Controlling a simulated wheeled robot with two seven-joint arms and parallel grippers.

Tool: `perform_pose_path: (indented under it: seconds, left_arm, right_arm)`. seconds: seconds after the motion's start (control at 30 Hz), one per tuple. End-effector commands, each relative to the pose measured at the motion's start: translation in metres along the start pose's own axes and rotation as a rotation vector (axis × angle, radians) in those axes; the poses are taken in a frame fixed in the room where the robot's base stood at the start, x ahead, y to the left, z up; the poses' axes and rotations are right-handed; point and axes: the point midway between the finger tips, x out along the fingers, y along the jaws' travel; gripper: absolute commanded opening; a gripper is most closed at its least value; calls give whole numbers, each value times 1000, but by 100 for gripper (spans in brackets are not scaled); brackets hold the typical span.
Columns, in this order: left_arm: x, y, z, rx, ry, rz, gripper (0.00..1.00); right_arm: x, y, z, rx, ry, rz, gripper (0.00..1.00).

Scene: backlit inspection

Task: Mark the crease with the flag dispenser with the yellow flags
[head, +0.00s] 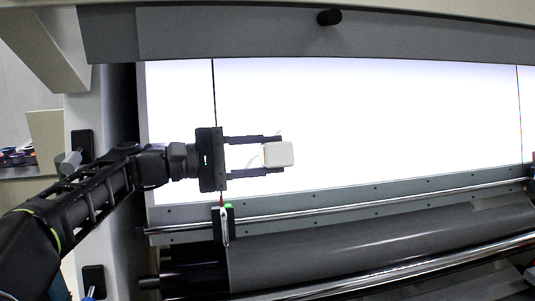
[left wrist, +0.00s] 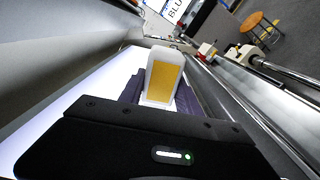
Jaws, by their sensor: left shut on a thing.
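My left gripper (head: 279,154) is shut on the flag dispenser (head: 279,154), a small off-white block, in front of the bright backlit panel (head: 400,120). In the left wrist view the dispenser (left wrist: 160,78) sits between the fingers, with a yellow face towards the camera. A faint curved grey line (head: 254,155), which looks like the crease, shows on the panel behind the fingers, partly hidden by them and the dispenser. I cannot tell whether the dispenser touches the panel. My right gripper is not in view.
A dark vertical cord (head: 213,90) hangs at the panel's left, and a thin coloured line (head: 519,110) runs down its right. Below are a metal rail (head: 380,196), a small clamp-like fitting with a green top (head: 224,222) and a dark roller (head: 370,240). A stool (left wrist: 262,27) stands beyond.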

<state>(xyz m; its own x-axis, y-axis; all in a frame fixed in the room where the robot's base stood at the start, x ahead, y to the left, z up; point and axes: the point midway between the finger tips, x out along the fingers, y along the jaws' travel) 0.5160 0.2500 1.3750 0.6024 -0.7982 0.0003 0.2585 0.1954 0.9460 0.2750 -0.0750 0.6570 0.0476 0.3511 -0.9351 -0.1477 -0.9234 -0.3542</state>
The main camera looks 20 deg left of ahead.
Motion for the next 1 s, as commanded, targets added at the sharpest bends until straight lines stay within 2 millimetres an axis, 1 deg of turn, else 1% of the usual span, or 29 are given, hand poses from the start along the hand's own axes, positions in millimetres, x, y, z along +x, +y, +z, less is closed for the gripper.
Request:
perform_pose_path:
  seconds: [0.17,0.4,0.6,0.73,1.0]
  left_arm:
    - [0,1,-11,-1,0,0,0]
    - [0,2,-36,-2,1,-1,0]
    - [0,2,-53,0,1,0,0]
    - [0,1,-58,-1,1,1,0]
    - [0,0,-59,0,0,1,0]
  right_arm:
    - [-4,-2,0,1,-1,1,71]
    - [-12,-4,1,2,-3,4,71]
    - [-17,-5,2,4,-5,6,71]
    - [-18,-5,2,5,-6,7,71]
    - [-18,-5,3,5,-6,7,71]
